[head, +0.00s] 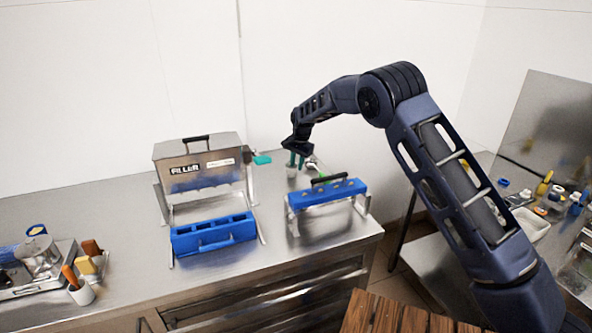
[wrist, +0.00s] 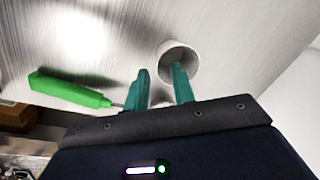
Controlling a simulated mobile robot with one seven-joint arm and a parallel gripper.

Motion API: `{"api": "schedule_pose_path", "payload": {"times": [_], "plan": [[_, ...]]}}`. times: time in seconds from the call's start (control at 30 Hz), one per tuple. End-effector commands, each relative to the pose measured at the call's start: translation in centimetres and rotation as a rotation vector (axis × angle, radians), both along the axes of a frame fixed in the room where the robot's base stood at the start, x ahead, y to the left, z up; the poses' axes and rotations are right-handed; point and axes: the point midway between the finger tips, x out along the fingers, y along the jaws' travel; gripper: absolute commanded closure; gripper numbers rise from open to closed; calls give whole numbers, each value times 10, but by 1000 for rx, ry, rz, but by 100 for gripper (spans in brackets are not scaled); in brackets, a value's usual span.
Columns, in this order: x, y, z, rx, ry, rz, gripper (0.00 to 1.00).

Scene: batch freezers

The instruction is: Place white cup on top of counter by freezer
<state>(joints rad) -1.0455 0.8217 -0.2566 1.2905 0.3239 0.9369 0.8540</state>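The white cup (wrist: 194,66) stands on the metal counter in the wrist view, its round opening facing the camera. In the head view it shows as a small white shape (head: 291,172) near the back wall, partly covered by my gripper. My gripper (wrist: 160,72) has two teal fingers with a gap between them. The right fingertip overlaps the cup's opening and seems to be inside it; the left finger is outside, apart from the rim. In the head view my gripper (head: 296,160) points down at the cup. The counter (head: 120,215) runs along the wall.
A steel filler machine (head: 200,165) with a blue tray (head: 213,234) stands left of the cup. A blue rack (head: 328,193) stands in front of it. A green-handled tool (wrist: 70,90) lies beside it. A second bench (head: 440,270) at right holds small items.

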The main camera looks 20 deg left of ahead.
Motion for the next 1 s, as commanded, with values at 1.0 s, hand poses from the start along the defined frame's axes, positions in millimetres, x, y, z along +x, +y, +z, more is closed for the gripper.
{"api": "schedule_pose_path", "payload": {"times": [1.0], "plan": [[8,-36,102,8,-6,-4,75]]}}
